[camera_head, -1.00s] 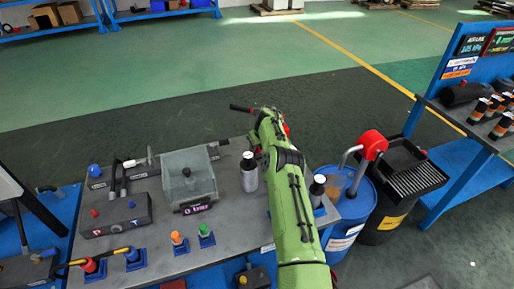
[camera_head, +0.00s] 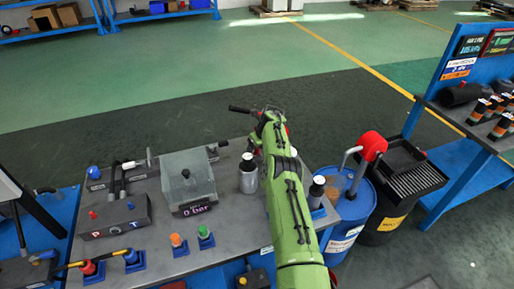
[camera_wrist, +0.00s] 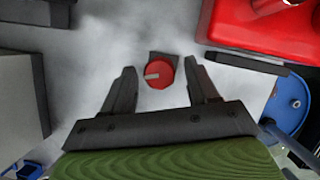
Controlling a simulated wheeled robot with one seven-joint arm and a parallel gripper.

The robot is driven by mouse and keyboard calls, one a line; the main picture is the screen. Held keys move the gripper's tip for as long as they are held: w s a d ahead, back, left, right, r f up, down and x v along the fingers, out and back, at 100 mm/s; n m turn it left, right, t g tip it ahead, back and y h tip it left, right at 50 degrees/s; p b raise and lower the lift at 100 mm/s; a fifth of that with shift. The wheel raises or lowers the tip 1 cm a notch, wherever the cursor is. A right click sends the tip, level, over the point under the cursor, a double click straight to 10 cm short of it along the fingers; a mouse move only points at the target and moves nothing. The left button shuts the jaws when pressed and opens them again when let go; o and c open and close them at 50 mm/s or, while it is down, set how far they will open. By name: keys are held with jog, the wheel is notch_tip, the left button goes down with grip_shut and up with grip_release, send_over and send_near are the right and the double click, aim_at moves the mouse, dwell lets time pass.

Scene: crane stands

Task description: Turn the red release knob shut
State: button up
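The red release knob (camera_wrist: 159,73) shows in the wrist view as a round red disc with a pale pointer mark slanting to the left. It sits on a small dark block on the grey bench top. My gripper (camera_wrist: 164,67) is open, with one dark finger on each side of the knob and a gap on both sides. Whether the fingertips are down at knob height I cannot tell. In the head view my green arm (camera_head: 290,205) reaches over the right part of the bench and hides the knob and the fingers.
A red body (camera_wrist: 265,25) stands close at the upper right of the wrist view. A grey box (camera_wrist: 15,100) is at the left. In the head view a silver bottle (camera_head: 248,178), a clear-covered box with a "0 bar" display (camera_head: 194,208) and a blue drum (camera_head: 350,212) stand near my arm.

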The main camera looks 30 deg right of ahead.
jog(key=v, duration=1.5)
jog(key=shift+r, duration=0.35)
